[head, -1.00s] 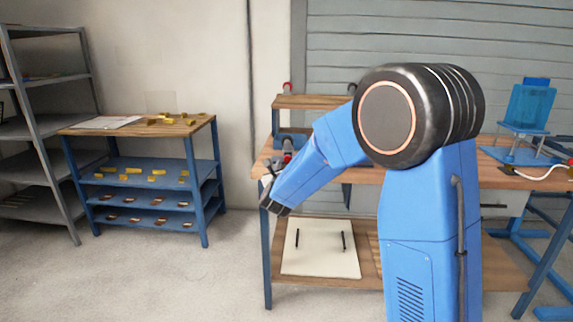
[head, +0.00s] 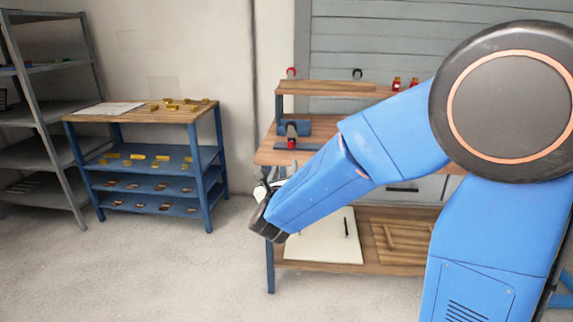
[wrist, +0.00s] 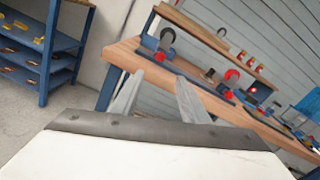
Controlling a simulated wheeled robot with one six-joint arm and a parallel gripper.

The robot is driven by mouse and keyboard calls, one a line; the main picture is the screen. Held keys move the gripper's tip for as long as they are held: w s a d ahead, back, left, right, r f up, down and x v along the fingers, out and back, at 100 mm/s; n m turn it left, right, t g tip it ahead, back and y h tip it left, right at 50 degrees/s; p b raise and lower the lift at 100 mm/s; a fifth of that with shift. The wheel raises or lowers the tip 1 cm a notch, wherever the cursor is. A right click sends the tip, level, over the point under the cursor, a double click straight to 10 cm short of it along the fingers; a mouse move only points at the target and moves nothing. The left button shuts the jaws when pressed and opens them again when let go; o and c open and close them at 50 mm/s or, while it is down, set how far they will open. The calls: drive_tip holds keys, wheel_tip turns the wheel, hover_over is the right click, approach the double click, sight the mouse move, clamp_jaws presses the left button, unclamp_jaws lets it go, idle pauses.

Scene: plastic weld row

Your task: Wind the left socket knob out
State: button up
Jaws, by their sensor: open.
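On the workbench, a blue fixture (head: 322,127) stands at the left end, with a dark round knob (head: 291,129) and a red part below it. In the wrist view a blue fixture with a dark round knob (wrist: 167,38) stands at the bench's left end, and a red knob (wrist: 232,75) is further right. I cannot tell for sure which is the left socket knob. My gripper (wrist: 159,76) is open and empty, its two fingers apart and pointing toward the bench edge, clear of the knobs. In the head view my gripper (head: 265,183) is partly hidden by my arm.
The wooden workbench top (head: 262,155) has a raised shelf (head: 330,87) behind it, with small red and dark parts on top. A pale board (head: 330,245) lies on the lower shelf. A blue cart (head: 206,165) with yellow parts stands left. Floor between is clear.

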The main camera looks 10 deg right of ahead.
drive_tip(key=shift+s+a, duration=0.15)
drive_tip(key=shift+s, duration=0.35)
drive_tip(key=m, duration=0.6)
approach(291, 145)
drive_tip(key=x, duration=0.7)
drive_tip(key=shift+w+f, duration=0.1)
drive_tip(key=shift+w, duration=0.3)
drive_tip(key=shift+c, duration=0.6)
clamp_jaws()
